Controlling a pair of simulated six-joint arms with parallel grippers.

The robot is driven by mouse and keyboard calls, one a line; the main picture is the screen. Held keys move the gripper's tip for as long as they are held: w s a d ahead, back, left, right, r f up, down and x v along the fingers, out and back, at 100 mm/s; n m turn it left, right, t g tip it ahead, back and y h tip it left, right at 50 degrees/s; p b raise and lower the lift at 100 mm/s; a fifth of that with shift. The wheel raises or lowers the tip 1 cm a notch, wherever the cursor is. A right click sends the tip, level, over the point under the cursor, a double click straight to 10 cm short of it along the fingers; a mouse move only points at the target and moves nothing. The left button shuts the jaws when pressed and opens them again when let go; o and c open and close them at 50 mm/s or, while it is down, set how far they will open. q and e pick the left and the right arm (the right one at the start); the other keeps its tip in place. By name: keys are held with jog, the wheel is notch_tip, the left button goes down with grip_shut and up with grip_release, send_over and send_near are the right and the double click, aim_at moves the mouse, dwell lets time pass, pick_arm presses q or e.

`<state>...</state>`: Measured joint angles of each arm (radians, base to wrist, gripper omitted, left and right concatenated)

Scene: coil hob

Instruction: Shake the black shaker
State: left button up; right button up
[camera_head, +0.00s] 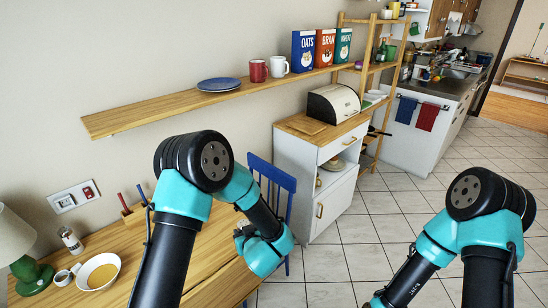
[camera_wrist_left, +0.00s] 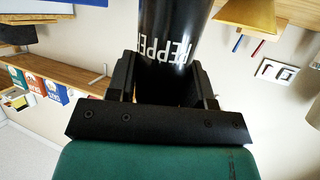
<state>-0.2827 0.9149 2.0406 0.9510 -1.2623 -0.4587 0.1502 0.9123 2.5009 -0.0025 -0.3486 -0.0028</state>
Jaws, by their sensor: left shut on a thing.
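The black shaker (camera_wrist_left: 172,30) fills the top middle of the left wrist view, with white PEPPER lettering on its side. The lettering and the room behind it both look upside down there. My left gripper (camera_wrist_left: 160,80) is shut on the shaker, with one finger on each side. In the head view my left arm bends over the wooden table's right part; its fingers and the black shaker are hidden behind the arm. My right arm is at the lower right, and its gripper is outside the picture.
The table (camera_head: 118,240) carries a bowl (camera_head: 98,272), a small white cup (camera_head: 64,277), a pale shaker (camera_head: 70,240) and a green lamp (camera_head: 30,270) at left. A blue chair (camera_head: 270,172) stands behind my left arm. A wall shelf (camera_head: 150,112) runs above. Tiled floor is open at right.

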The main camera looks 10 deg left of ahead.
pick_arm(q)
jog(key=w+a+f+m+h, duration=0.1)
jog(key=w+a+f+m+t+h, duration=0.1)
jog(key=m+h, duration=0.1)
jog(key=w+a+f+m+h, duration=0.1)
jog(key=h, duration=0.1)
jog(key=shift+a+m+t, duration=0.15)
jog(key=shift+m+t, duration=0.15)
jog(key=shift+t, duration=0.1)
jog(key=shift+w+a+f+m+h, duration=0.15)
jog(key=shift+f+m+h, duration=0.25)
jog(key=shift+m+h, duration=0.5)
jog(key=shift+a, duration=0.1)
